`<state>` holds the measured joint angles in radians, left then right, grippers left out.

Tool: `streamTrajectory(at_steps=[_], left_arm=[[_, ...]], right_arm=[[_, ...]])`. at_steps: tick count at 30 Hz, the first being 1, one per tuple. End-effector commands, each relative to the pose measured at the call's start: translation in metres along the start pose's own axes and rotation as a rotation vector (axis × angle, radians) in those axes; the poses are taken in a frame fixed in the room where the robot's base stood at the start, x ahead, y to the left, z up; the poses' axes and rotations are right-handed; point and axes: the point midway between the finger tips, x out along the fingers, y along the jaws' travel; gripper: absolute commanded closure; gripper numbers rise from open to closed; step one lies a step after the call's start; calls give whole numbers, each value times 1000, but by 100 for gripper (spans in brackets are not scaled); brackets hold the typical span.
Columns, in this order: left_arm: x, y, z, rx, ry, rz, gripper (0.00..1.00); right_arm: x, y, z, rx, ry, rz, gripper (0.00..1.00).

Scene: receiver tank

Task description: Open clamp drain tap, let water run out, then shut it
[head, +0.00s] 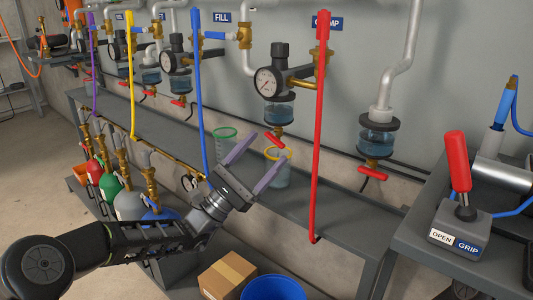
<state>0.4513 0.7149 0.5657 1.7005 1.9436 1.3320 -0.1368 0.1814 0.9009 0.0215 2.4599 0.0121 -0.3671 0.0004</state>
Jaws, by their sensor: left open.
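The CLAMP sign (328,22) is on the wall, partly hidden by a red hose. The gauge unit left of it has a clear bowl (279,113) with bluish water. A red drain tap (274,141) sits under this bowl, its handle slanting down to the right. A clear cup with a yellow rim (279,154) stands below the tap, partly behind a finger. My left gripper (265,150) is open, its purple-grey fingers spread just in front of tap and cup. I cannot tell whether a finger touches either. No stream of water shows. My right gripper is out of view.
A green-rimmed cup (224,133) stands left on the shelf (330,205). The red hose (320,130) hangs close right of the tap, a blue hose (198,90) to the left. Another bowl with a red tap (374,172) is at right. A joystick box (460,225) stands front right.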

Motion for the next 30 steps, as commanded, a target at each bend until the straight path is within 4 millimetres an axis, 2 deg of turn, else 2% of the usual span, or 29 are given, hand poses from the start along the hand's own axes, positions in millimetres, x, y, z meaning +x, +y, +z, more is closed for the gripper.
streamTrajectory(at_steps=[5, 13, 30], left_arm=[[14, 0, 0, 0, 0, 0, 25], [16, 0, 0, -1, 2, 1, 25], [15, 0, 0, -1, 2, 1, 72]], right_arm=[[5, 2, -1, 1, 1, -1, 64], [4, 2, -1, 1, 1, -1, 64], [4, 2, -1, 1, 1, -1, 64]])
